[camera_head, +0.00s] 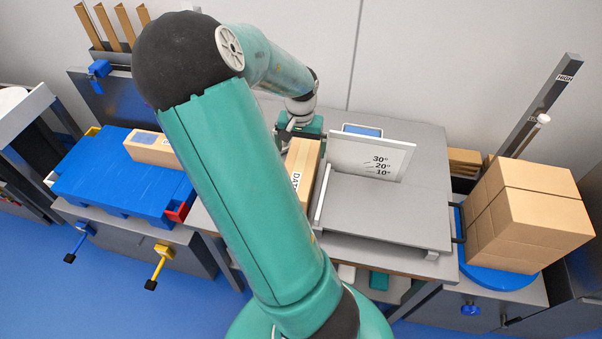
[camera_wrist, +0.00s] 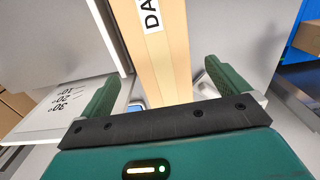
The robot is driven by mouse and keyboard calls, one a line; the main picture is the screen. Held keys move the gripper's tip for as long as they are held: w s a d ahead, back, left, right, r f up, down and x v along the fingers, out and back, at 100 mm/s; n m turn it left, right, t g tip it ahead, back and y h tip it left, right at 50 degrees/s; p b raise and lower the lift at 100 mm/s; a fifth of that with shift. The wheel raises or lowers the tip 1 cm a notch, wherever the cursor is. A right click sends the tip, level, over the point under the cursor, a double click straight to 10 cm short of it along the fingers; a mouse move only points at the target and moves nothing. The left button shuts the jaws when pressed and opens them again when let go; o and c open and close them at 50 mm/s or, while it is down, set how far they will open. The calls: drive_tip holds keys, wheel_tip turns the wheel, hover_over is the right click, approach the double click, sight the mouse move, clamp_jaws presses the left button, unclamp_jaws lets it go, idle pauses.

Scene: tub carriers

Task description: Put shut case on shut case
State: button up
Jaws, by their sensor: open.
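A long shut cardboard case (camera_head: 302,160) with a white label starting "DAT" stands at the left side of a grey angle-marked fixture. My gripper (camera_head: 300,128) is at the far end of this case. In the wrist view, the case (camera_wrist: 160,55) runs between the open green fingers of my gripper (camera_wrist: 160,88), with visible gaps on both sides. A second shut case (camera_head: 153,148) lies on the blue pallet (camera_head: 100,180) at the left. My arm hides part of the pallet's right side and possibly the case's right end.
The grey fixture (camera_head: 375,205) has a raised panel marked 30°, 20° and 10°. A block of stacked cartons (camera_head: 530,215) stands on a blue round plate (camera_head: 500,278) at the right. Blue (camera_head: 78,243) and yellow (camera_head: 160,265) handles stick out below the pallet.

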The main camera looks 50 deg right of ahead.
sight(300, 171)
wheel_tip(300, 171, down, 11)
drive_tip(key=shift+f, duration=0.2)
drive_tip(key=shift+a, duration=0.1)
drive_tip(key=shift+c, duration=0.2)
drive_tip(key=c, duration=1.8)
drive_tip(key=shift+w, duration=0.1)
drive_tip(key=shift+c, duration=0.5)
drive_tip(key=shift+r, duration=0.2)
